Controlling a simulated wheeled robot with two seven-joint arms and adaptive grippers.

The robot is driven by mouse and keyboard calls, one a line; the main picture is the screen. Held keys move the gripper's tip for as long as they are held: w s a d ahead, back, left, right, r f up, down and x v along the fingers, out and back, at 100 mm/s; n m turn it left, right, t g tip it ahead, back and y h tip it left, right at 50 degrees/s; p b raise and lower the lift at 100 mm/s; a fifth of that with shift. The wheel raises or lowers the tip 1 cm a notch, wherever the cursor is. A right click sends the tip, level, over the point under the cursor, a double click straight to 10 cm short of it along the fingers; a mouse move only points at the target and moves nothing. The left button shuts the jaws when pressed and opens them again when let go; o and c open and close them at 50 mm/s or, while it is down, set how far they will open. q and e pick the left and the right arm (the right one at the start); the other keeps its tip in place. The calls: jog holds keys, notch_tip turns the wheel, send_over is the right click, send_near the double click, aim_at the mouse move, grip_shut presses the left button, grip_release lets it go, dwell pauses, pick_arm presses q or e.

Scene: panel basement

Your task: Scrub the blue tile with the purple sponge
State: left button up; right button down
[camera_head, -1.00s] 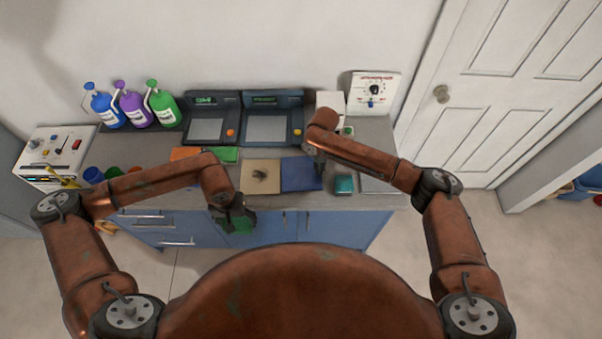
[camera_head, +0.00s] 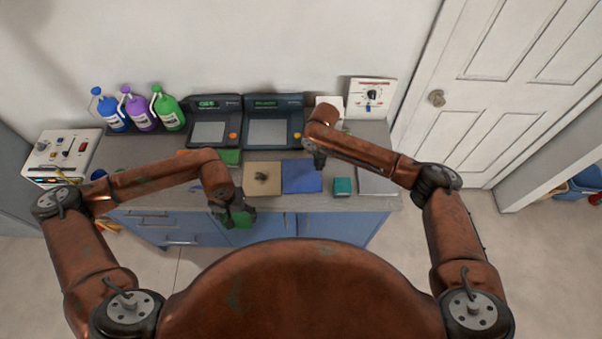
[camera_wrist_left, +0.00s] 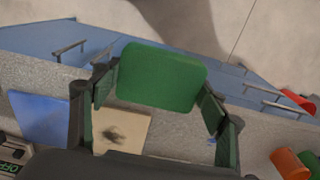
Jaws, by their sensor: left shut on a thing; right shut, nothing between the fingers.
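My left gripper (camera_head: 238,212) is shut on a green sponge (camera_wrist_left: 162,77), held by its sides in front of the counter edge. The blue tile (camera_head: 301,177) lies flat on the counter, right of a beige tile (camera_head: 262,178) with a dark smudge. The blue tile also shows at the left of the left wrist view (camera_wrist_left: 40,118); I see no clear mark on it. My right gripper (camera_head: 319,162) is shut and empty, over or beside the blue tile's right edge; its height is unclear. I see no purple sponge.
A teal block (camera_head: 342,187) sits right of the blue tile. Blue, purple and green bottles (camera_head: 140,113) stand at the back left. Two dark consoles (camera_head: 270,122) stand behind the tiles. A control box (camera_head: 64,156) is at the left end; orange cup (camera_wrist_left: 288,163) nearby.

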pick_arm(q)
jog(key=shift+r+p, duration=0.35)
jog(key=shift+r, duration=0.25)
pick_arm(e)
jog(key=shift+r, duration=0.6)
pick_arm(q)
jog(key=shift+f, duration=0.1)
pick_arm(e)
jog(key=shift+f, duration=0.1)
notch_tip(320, 180, up, 12)
jog(key=shift+s, duration=0.1)
